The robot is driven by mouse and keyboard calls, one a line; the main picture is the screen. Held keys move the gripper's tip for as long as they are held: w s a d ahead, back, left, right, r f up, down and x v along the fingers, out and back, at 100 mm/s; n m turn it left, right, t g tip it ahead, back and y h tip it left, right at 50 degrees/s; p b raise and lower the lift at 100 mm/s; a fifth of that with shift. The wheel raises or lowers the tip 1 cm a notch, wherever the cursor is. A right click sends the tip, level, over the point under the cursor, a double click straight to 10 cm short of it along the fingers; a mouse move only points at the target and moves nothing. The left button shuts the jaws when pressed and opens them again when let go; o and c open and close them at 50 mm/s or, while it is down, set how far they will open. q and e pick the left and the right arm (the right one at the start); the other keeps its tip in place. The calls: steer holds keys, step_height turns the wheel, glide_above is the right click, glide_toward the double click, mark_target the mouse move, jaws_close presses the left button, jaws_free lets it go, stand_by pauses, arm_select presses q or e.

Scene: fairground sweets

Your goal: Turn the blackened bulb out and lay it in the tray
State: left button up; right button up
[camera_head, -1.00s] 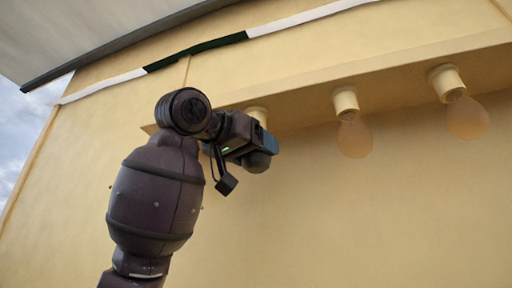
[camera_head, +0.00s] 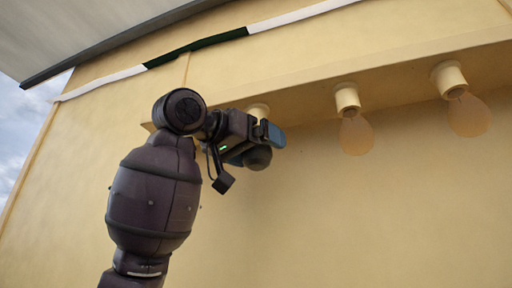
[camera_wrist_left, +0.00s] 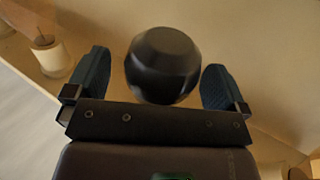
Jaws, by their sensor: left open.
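The blackened bulb (camera_head: 258,158) hangs below the leftmost cream socket (camera_head: 259,110) on the ledge. In the left wrist view the dark bulb (camera_wrist_left: 163,65) sits between the two finger pads, with a gap on each side. My left gripper (camera_head: 257,143) is open around the bulb and does not appear to touch it. Its open fingers also show in the left wrist view (camera_wrist_left: 154,82). The bulb's neck is hidden behind the gripper in the head view. The tray and my right gripper are not in view.
Two clear bulbs, a middle one (camera_head: 356,133) and a right one (camera_head: 468,115), hang in cream sockets from the same ledge (camera_head: 300,95). The yellow wall (camera_head: 350,220) lies behind. The space below the bulbs is clear.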

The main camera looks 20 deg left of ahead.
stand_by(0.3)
arm_select(q)
steer(key=n+t+y, duration=0.1)
steer(key=y, duration=0.1)
steer(key=n+y, duration=0.2)
steer(key=y, duration=0.1)
steer(key=shift+s+d+r+t+p, duration=0.1)
steer(key=shift+t+p, duration=0.25)
steer(key=shift+t, duration=0.05)
steer(key=n+y, duration=0.3)
steer(key=y, duration=0.1)
steer(key=n+y, duration=0.3)
steer(key=y, duration=0.2)
steer(key=shift+p, duration=0.3)
steer(key=shift+d+n+g+y+b, duration=0.1)
steer(key=shift+n+g+y+b, duration=0.25)
steer(key=shift+y+b, duration=0.2)
steer(key=shift+f+n+y+b, duration=0.2)
steer(key=shift+n+y+b, duration=0.05)
steer(key=shift+b, duration=0.25)
steer(key=shift+r+g+y, duration=0.1)
steer(key=shift+g+y, duration=0.15)
steer(key=shift+y, duration=0.05)
steer(key=shift+c, duration=0.3)
